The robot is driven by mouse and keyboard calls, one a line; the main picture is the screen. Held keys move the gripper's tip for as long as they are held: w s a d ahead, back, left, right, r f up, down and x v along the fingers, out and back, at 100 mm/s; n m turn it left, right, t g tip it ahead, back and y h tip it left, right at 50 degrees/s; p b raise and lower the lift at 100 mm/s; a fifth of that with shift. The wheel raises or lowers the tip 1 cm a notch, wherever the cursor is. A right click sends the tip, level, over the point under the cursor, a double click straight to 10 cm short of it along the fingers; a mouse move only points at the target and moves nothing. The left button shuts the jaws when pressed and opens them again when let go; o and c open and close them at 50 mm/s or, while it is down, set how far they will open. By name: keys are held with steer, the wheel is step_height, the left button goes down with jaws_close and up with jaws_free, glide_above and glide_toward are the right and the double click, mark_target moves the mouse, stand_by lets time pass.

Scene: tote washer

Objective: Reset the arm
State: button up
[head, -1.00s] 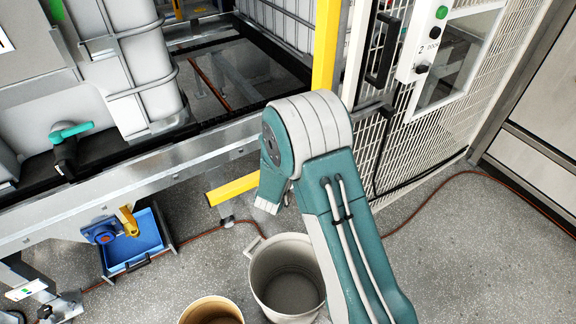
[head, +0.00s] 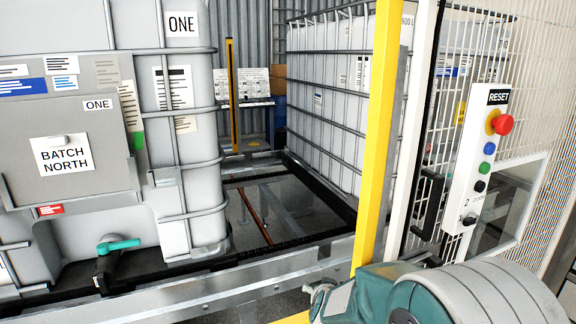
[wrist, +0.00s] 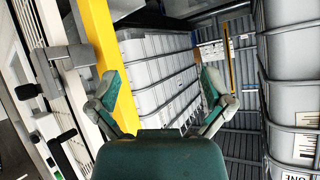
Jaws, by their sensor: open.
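My gripper (wrist: 162,82) shows in the wrist view with its two green and grey fingers spread wide apart. Nothing is between them, and the view past them falls on a white caged container (wrist: 160,62). In the head view my arm crosses the bottom right corner, and the gripper's fingers cannot be made out clearly there. A control panel (head: 477,165) with a RESET label (head: 498,97) stands right of the yellow post. It carries a red mushroom button (head: 502,124) on a yellow collar, with blue, green and black buttons below.
A yellow post (head: 376,140) stands close beside my arm and also shows in the wrist view (wrist: 97,45). A container marked BATCH NORTH (head: 65,155) fills the left. Another caged container (head: 335,100) stands behind an empty dark frame bay. Mesh fencing (head: 540,120) is at right.

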steer(key=s+d+r+n+g, duration=0.1)
steer(key=s+r, duration=0.3)
steer(key=s, duration=0.6)
steer(key=s+d+r+n+g, duration=0.1)
steer(key=s+d+r+g, duration=0.2)
steer(key=s, duration=0.8)
steer(key=s+d+r+n+g, duration=0.1)
steer(key=s+r, duration=0.4)
steer(key=s, duration=0.5)
steer(key=shift+s+d+r+g, duration=0.25)
steer(key=shift+d+g, duration=0.15)
steer(key=shift+d, duration=0.5)
